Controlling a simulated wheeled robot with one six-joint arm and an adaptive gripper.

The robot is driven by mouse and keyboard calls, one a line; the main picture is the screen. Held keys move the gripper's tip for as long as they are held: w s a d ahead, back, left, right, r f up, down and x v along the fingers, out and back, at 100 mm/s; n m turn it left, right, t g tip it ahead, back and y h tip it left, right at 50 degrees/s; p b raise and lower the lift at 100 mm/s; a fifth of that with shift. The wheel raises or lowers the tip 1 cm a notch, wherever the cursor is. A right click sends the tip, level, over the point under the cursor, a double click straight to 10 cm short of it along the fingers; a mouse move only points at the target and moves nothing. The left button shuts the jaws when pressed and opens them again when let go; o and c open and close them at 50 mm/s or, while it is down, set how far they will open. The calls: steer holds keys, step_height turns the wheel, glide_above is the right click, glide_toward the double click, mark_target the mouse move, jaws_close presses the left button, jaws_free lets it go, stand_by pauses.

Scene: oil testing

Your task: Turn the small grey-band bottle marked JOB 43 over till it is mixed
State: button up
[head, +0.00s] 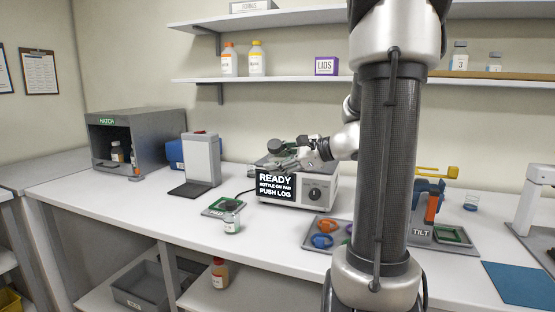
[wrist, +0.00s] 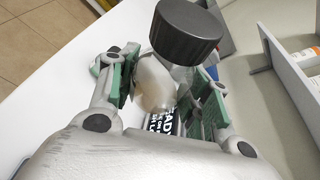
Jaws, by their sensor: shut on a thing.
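My gripper (head: 292,158) is shut on a small bottle above the instrument. In the wrist view, the held bottle (wrist: 152,82) sits between the green finger pads. It has a wide dark grey cap and a clear body with pale contents, and it looks tilted. I cannot read its label or band in either view. In the head view, my gripper and the clutter behind it make the bottle hard to pick out.
The instrument (head: 322,192) has a knob, and its screen reads READY, BOTTLE ON PAD, PUSH LOG. A tray of coloured rings (head: 312,243) lies in front. The TILT stand (head: 422,231) is at the right and the HATCH box (head: 104,127) at the left. The left front counter is clear.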

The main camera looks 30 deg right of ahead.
steer(key=n+t, duration=0.1)
steer(key=n, duration=0.2)
steer(key=shift+t+h, duration=0.4)
steer(key=shift+n+t, duration=0.4)
steer(key=shift+n, duration=0.6)
steer(key=n+t, duration=0.1)
steer(key=n, duration=0.1)
steer(key=shift+f+n, duration=0.1)
steer(key=shift+n, duration=0.3)
steer(key=n+t, duration=0.1)
steer(key=n, duration=0.2)
steer(key=shift+n+t+y, duration=0.3)
